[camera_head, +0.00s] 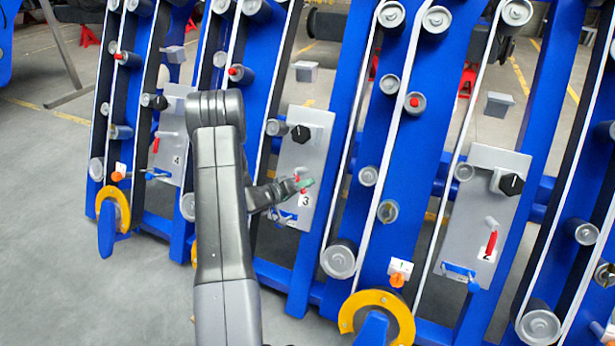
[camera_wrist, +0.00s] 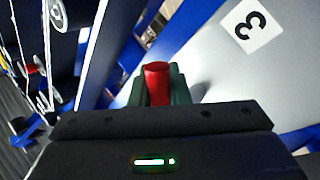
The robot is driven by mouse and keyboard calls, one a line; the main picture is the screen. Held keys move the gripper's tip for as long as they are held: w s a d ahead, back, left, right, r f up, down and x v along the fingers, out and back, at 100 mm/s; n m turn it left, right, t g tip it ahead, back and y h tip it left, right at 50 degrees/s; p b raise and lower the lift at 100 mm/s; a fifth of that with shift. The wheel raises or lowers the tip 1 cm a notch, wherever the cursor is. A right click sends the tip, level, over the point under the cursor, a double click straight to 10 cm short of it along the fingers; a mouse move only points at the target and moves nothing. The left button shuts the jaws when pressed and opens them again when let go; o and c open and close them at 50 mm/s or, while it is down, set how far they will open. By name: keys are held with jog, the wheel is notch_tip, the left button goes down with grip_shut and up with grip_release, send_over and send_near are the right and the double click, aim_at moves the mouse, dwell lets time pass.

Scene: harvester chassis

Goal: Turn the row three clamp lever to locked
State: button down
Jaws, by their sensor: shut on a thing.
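The row three plate (camera_head: 312,155) is grey, with a black knob (camera_head: 300,134) near its top and a white "3" label (camera_head: 304,200) lower down. The label also shows in the wrist view (camera_wrist: 251,26), turned on its side. My gripper (camera_head: 303,184) reaches the plate from the left, just above the label. In the wrist view its dark green fingers (camera_wrist: 158,88) are shut on the red clamp lever (camera_wrist: 157,80), whose red end shows between them. The lever's pivot and most of its length are hidden by the fingers, so its exact angle cannot be told.
The row two plate (camera_head: 470,222) at right has a red lever (camera_head: 491,243) hanging almost upright. The row four plate (camera_head: 173,135) at left has a red lever (camera_head: 156,145). Blue frames, rollers and white belts stand close on both sides. Yellow hooks (camera_head: 402,309) stick out low in front.

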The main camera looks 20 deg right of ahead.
jog(key=m+p, duration=0.1)
jog(key=a+m+g+y+p, duration=0.1)
jog(key=m, duration=0.1)
jog(key=m+g+y+p, duration=0.1)
jog(key=p, duration=0.1)
jog(key=shift+w+a+f+m, duration=0.25)
jog(key=shift+w+f+m, duration=0.1)
jog(key=shift+m, duration=0.05)
jog(key=shift+w+a+f+m+g+y+p, duration=0.2)
jog(key=shift+m+y+p, duration=0.15)
jog(key=shift+m+p, duration=0.25)
jog(key=shift+w+a+f+m+g+y+p, duration=0.15)
jog(key=shift+a+m+y+p, duration=0.1)
jog(key=shift+m+y+p, duration=0.25)
jog(key=shift+w+a+f+m+g+y+p, duration=0.15)
jog(key=shift+a+m+y+p, duration=0.1)
jog(key=shift+m+p, duration=0.4)
jog(key=c, duration=1.4)
grip_release()
jog(key=shift+o, duration=0.2)
jog(key=shift+r, duration=0.1)
jog(key=p+v, duration=0.1)
jog(key=v, duration=1.2)
jog(key=shift+a+p, duration=0.35)
jog(key=shift+p, duration=0.05)
